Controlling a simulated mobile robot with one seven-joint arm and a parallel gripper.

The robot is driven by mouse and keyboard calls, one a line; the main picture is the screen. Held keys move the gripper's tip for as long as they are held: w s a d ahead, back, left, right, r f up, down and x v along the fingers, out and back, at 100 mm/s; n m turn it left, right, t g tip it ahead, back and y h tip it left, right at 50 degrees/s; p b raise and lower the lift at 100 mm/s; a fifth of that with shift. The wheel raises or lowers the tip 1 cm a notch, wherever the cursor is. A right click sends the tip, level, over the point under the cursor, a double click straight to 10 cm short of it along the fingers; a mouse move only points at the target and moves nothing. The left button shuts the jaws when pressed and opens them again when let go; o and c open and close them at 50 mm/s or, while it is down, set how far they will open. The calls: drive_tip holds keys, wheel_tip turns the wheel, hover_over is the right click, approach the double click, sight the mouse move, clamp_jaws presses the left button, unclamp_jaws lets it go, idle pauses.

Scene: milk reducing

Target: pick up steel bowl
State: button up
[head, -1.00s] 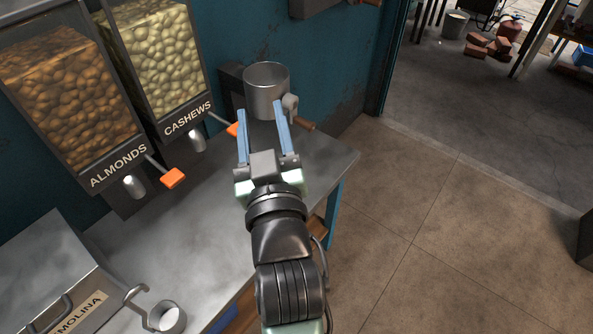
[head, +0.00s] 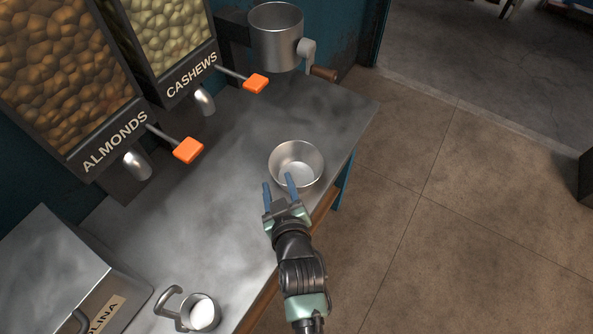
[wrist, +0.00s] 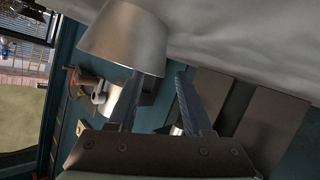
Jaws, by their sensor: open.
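The steel bowl (head: 296,160) stands upright and looks empty on the grey metal counter, near its right edge. My gripper (head: 278,184) is open at the near side of the bowl. In the head view its blue fingertips overlap the bowl's near wall; whether they touch it I cannot tell. In the wrist view the bowl (wrist: 124,38) shows large just beyond the fingertips (wrist: 157,72), mostly off the left finger, with nothing clearly between the fingers.
Almond (head: 75,75) and cashew (head: 165,35) dispensers with orange handles stand at the back left. A steel pot-like grinder with a crank (head: 275,38) is at the back. A cup of white contents (head: 202,313) and a semolina bin (head: 60,265) are at the near left.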

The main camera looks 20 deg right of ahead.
sight(275, 174)
drive_tip(key=shift+b+x, duration=0.55)
drive_tip(key=shift+x, duration=2.25)
clamp_jaws()
